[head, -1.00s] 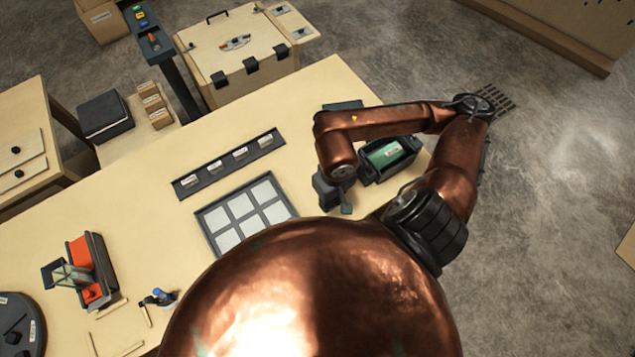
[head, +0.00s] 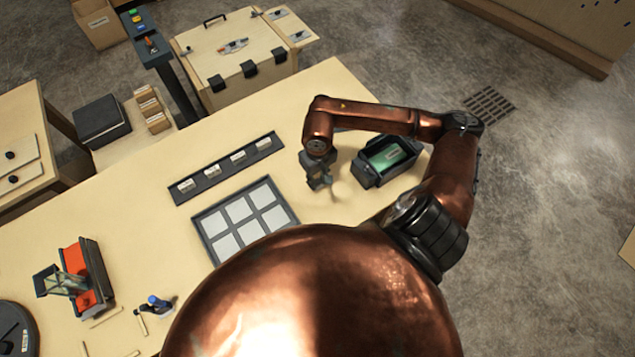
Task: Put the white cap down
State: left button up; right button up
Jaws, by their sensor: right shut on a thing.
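My right gripper (head: 320,184) is over the table (head: 130,220), between the black tray with pale panels and the black box holding a green block. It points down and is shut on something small. I take this to be the white cap, but the jaws and my arm hide most of it, and its outline cannot be made out against the pale table. My left gripper is not in view.
The panel tray (head: 205,228) and a black strip with several labelled slots (head: 205,180) lie left of the gripper. The black box (head: 368,172) is close on its right. A red-and-black holder (head: 97,262) and a blue-topped item (head: 154,303) stand at lower left.

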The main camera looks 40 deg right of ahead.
aim_at(317, 181)
jog(key=shift+w+d+f+p, duration=0.15)
jog(key=shift+f+p, duration=0.3)
jog(key=shift+f, duration=1.35)
jog(key=shift+w, duration=0.1)
jog(key=shift+f, duration=0.15)
jog(key=o, duration=0.8)
